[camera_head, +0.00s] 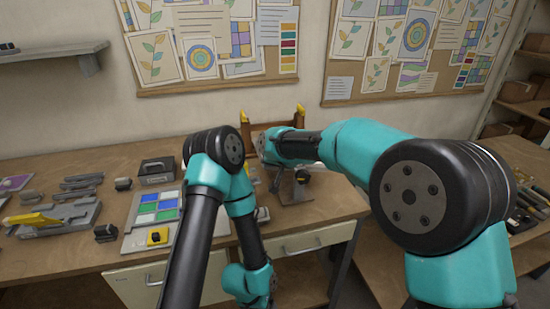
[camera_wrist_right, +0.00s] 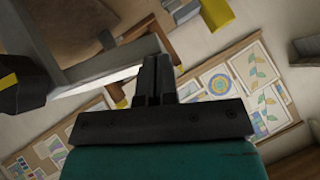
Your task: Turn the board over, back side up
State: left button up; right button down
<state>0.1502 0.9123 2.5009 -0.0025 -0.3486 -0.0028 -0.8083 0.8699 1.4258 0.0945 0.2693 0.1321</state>
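My right arm reaches over the middle of the table in the head view, and a grey metallic piece (camera_head: 295,188) shows below its wrist. In the right wrist view my right gripper (camera_wrist_right: 155,75) has its fingers close together at the end of a grey bar-like edge with a bright white strip (camera_wrist_right: 105,75). This looks like the board, tilted and seen nearly edge-on, gripped at its end. Which side of it faces up I cannot tell. My left arm (camera_head: 238,200) bends down in front of the table; its gripper fingers do not show.
A pale tray (camera_head: 132,242) with blue and green squares lies left of my left arm. A brown wooden stand with yellow tips (camera_head: 300,115) is behind my right wrist. Both arms crowd the table's middle.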

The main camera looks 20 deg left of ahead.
jog(key=shift+s+a+f, duration=0.2)
jog(key=shift+a+f, duration=0.05)
jog(key=shift+f, duration=0.4)
jog(key=shift+s+a+f, duration=0.2)
jog(key=shift+f, duration=0.4)
jog(key=shift+s+f, duration=0.1)
jog(key=shift+f, duration=0.3)
jog(key=shift+f, duration=0.2)
jog(key=shift+s+r, duration=0.1)
jog(key=shift+s, duration=0.05)
jog(key=v, duration=1.7)
jog(key=shift+d+r, duration=0.15)
jog(key=shift+r, duration=0.35)
